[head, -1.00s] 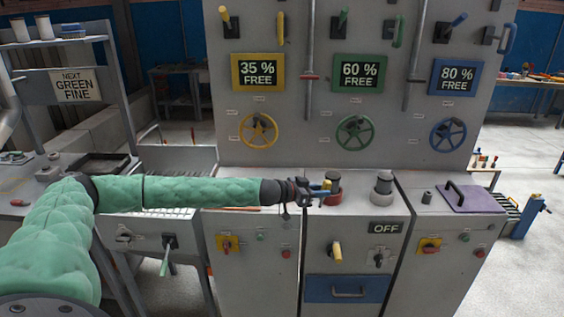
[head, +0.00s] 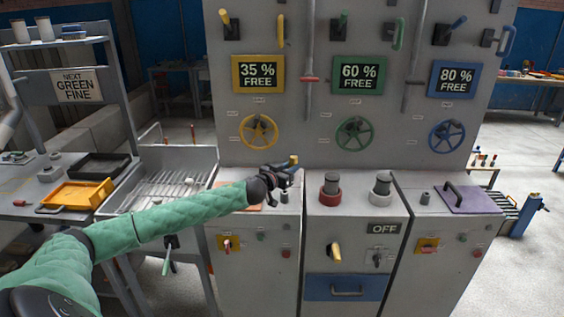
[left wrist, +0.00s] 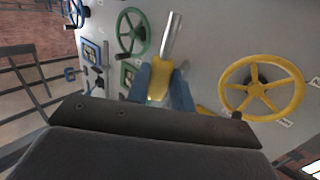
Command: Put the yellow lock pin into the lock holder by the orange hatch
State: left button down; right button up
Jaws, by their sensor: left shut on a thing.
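My left gripper (head: 285,168) is shut on the yellow lock pin (head: 294,160), held above the left cabinet, in front of the grey panel. In the left wrist view, the pin's yellow part (left wrist: 159,78) sits between the blue fingers, and its bare metal rod points up and away. The orange hatch (head: 255,208) lies on the left cabinet's top, mostly hidden behind my left arm. A small dark piece (head: 284,197), seemingly the lock holder, stands right of the hatch, below the gripper. The pin is apart from it. My right gripper is not in view.
The panel carries a yellow handwheel (head: 258,132) close behind the gripper; it also shows in the left wrist view (left wrist: 262,88). A red-collared knob (head: 330,190) and a pale knob (head: 381,189) stand on the middle cabinet. A purple hatch (head: 470,198) lies at right.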

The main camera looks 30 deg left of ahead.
pick_arm(q)
jog(key=a, duration=0.1)
jog(key=a+y, duration=0.1)
jog(key=a+n, duration=0.1)
jog(key=shift+a+r+y, duration=0.15)
jog(key=shift+r+y, duration=0.2)
jog(key=shift+y, duration=0.05)
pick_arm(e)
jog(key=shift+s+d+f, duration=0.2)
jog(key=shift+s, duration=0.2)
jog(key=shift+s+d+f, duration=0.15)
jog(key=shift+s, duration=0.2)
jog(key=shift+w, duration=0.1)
pick_arm(q)
jog(key=shift+s+f+b, duration=0.1)
jog(key=shift+f+b, duration=2.3)
jog(key=shift+f, duration=0.5)
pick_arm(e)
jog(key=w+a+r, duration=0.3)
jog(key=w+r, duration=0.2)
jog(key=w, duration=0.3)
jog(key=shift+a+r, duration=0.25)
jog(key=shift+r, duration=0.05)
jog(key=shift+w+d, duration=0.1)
